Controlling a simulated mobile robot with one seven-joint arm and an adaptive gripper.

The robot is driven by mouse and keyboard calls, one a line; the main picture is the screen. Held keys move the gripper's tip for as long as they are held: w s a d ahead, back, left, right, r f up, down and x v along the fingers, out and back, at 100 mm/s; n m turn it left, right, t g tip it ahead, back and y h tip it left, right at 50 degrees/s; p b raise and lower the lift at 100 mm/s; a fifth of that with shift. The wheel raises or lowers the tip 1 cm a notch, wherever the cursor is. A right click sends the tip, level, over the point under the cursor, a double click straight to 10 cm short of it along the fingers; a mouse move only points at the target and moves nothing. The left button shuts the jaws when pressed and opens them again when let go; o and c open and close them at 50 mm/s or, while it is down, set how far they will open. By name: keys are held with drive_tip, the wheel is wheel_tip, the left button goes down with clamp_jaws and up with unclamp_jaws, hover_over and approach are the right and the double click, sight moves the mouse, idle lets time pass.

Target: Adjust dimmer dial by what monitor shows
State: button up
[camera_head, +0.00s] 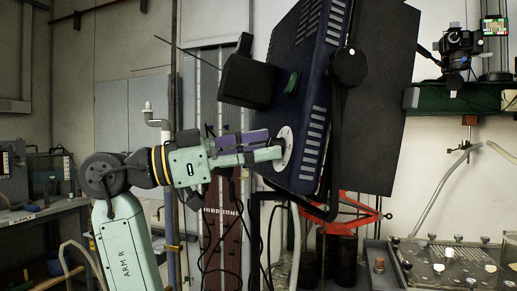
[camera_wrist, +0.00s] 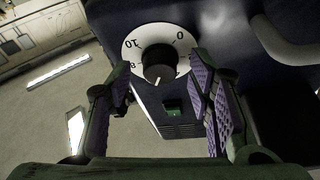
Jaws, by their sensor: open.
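The dimmer dial is a white numbered disc (camera_wrist: 133,50) with a black knob (camera_wrist: 158,64) at its middle, in the wrist view. The knob's pale mark points down in the picture, away from the 0 and the 10. The disc also shows edge-on on the blue lamp housing (camera_head: 311,95) in the head view. My gripper (camera_wrist: 160,72) is open, with one purple-padded finger on each side of the knob. I cannot tell whether the pads touch it. In the head view my gripper (camera_head: 272,150) reaches the disc. The monitor (camera_head: 495,26) is small, at the upper right; its reading is too small to make out.
A green switch (camera_wrist: 173,106) sits beside the dial. A camera (camera_head: 458,46) stands on a dark green beam (camera_head: 458,98). The lamp's black yoke (camera_head: 335,150) and hanging cables are close to my gripper. A tank top with fittings (camera_head: 445,265) is at the lower right.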

drive_tip(key=v, duration=1.2)
drive_tip(key=shift+w, duration=0.1)
